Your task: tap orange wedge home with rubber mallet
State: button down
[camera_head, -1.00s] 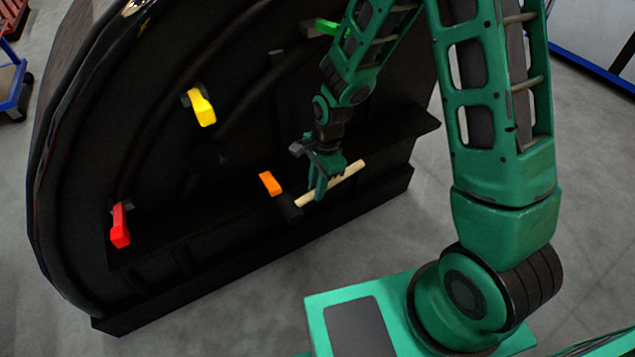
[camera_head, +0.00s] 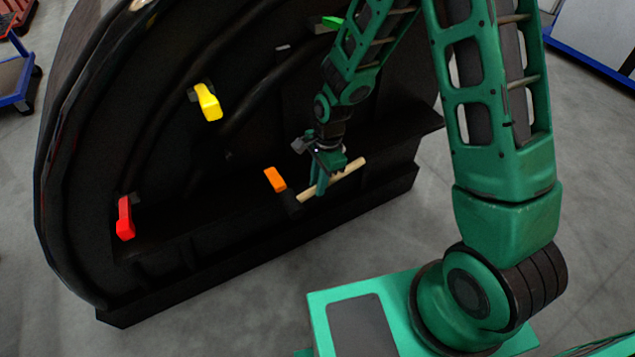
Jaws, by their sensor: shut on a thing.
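The orange wedge (camera_head: 275,180) sticks out from the dark nosecone (camera_head: 180,190), low and near the middle of the view. My gripper (camera_head: 318,188) is shut on the pale wooden handle of the rubber mallet (camera_head: 344,174). The handle slants from lower left to upper right. The black mallet head is at the handle's lower left end, just below and right of the orange wedge. The head is dark against the dark nosecone, so I cannot tell whether it touches the wedge.
A yellow wedge (camera_head: 209,102), a red wedge (camera_head: 125,219) and a green wedge (camera_head: 331,23) also sit on the nosecone. A dark ledge (camera_head: 400,132) runs across it behind the mallet. Grey floor (camera_head: 240,310) is open in front. A blue-framed cart (camera_head: 14,84) stands at far left.

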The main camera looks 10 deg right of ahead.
jog(key=shift+w, duration=0.1)
jog(key=shift+w+a, duration=0.2)
jog(key=shift+w, duration=0.5)
jog(key=shift+w+a, duration=0.2)
jog(key=shift+w, duration=0.45)
jog(key=shift+s+d, duration=0.2)
jog(key=shift+s, duration=0.45)
jog(key=shift+w+a, duration=0.25)
jog(key=shift+w, duration=0.45)
jog(key=shift+w+a, duration=0.2)
jog(key=shift+w, duration=0.5)
jog(key=shift+s+d, duration=0.2)
jog(key=shift+s, duration=0.45)
